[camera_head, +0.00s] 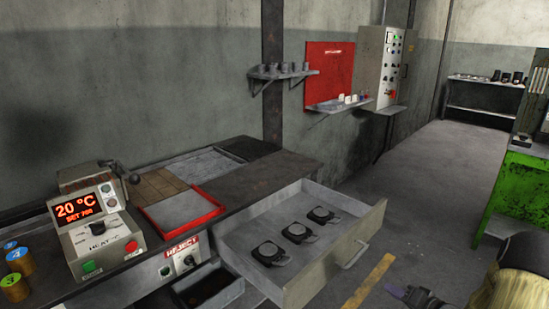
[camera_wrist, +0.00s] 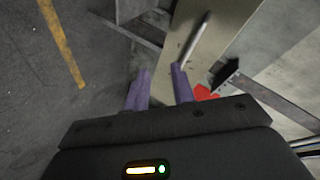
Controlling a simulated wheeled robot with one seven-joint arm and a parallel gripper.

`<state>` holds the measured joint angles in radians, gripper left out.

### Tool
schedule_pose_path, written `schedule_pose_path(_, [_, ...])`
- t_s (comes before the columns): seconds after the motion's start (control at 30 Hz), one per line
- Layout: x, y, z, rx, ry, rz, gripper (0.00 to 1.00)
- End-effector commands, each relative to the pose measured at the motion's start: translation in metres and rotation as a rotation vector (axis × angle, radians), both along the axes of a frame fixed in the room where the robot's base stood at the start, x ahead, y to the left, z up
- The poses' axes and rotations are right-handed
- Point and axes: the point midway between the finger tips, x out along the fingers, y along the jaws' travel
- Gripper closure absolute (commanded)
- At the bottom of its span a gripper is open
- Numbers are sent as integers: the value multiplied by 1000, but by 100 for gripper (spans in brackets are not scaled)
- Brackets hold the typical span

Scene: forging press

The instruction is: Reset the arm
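My gripper (camera_wrist: 160,70) has two purple fingers that stand apart with nothing between them in the wrist view. In the head view only a small part of my gripper (camera_head: 415,296) shows at the bottom right, off the right side of the open drawer (camera_head: 372,228). In the wrist view the beige drawer front (camera_wrist: 160,38) and its bar handle (camera_wrist: 197,38) lie beyond the fingertips. The handle is close to the right fingertip in the picture; I cannot tell the depth between them. Most of my arm is outside the head view.
The drawer holds three dark parts (camera_head: 297,233). A heater box (camera_head: 100,240) reading 20 °C and a red-rimmed tray (camera_head: 215,208) stand on the bench. A lower reject drawer (camera_head: 222,290) is partly open. A green bench (camera_head: 520,185) stands right. Open floor lies between.

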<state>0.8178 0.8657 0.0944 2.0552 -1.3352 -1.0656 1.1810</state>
Motion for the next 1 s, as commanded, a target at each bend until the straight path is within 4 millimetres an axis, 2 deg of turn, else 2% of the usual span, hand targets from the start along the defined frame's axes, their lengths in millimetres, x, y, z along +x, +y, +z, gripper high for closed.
schedule_pose_path(0.03, [8,9,10,-94,16,-10,75])
schedule_pose_path(0.17, [16,24,27,-325,83,-49,75])
schedule_pose_path(0.27, [12,40,40,-479,149,-61,75])
schedule_pose_path(0.37, [-2,60,53,-609,227,-56,75])
schedule_pose_path(0.47, [-24,82,65,-713,313,-33,75])
schedule_pose_path(0.6, [-67,116,79,-808,440,34,75])
schedule_pose_path(0.8, [-128,157,89,-849,577,156,75])
schedule_pose_path(1.0, [-181,192,95,-841,665,289,75])
